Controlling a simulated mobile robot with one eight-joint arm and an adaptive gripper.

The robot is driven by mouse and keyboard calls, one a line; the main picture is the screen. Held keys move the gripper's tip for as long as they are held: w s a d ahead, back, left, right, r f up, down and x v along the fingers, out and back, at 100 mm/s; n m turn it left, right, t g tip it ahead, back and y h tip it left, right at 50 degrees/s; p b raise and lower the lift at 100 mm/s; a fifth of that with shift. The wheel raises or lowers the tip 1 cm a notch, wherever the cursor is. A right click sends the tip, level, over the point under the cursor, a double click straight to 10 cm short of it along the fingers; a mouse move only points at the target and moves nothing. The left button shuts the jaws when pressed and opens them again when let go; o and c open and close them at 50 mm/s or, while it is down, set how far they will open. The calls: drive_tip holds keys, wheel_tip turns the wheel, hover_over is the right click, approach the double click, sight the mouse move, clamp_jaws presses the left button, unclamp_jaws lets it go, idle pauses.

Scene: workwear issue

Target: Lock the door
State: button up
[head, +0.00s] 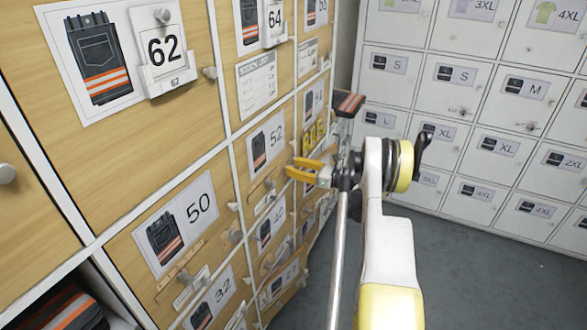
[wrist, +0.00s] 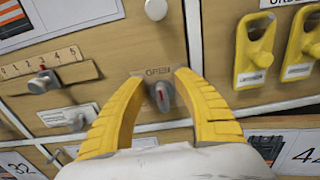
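In the wrist view, a small lock knob (wrist: 160,96) with a red mark sits on a wooden door (wrist: 110,48) under a label (wrist: 158,72) reading OPEN. The red mark stands nearly upright. My gripper (wrist: 161,77) is open, its two yellow fingers on either side of the knob, with gaps visible. I cannot tell how far the tips are from the door surface. In the head view, my gripper (head: 292,167) points left at the wooden locker front, near the doors marked 52 and 42. The knob cannot be made out there.
In the wrist view, a slider scale (wrist: 45,70) is at left, yellow tags (wrist: 255,50) hang at right, and a round knob (wrist: 156,9) is above. White lockers (head: 480,125) stand behind; grey floor (head: 500,265) is clear.

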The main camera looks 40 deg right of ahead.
clamp_jaws()
drive_tip(key=shift+a+n, duration=0.1)
drive_tip(key=shift+n, duration=0.3)
drive_tip(key=n, duration=0.3)
drive_tip(key=shift+s+a+n, duration=0.1)
drive_tip(key=shift+a+n, duration=0.15)
drive_tip(key=shift+n, duration=0.15)
drive_tip(key=shift+s+a+f+n, duration=0.1)
drive_tip(key=shift+a+f+n, duration=0.15)
drive_tip(key=shift+n, duration=2)
drive_tip(key=shift+s+a+f+n, duration=0.1)
drive_tip(key=shift+f+n, duration=0.25)
drive_tip(key=shift+n, duration=1.85)
drive_tip(key=shift+s+a+f+n, duration=0.1)
drive_tip(key=shift+a+f+n, duration=0.15)
drive_tip(key=shift+n, duration=2)
drive_tip(key=shift+d+f, duration=0.1)
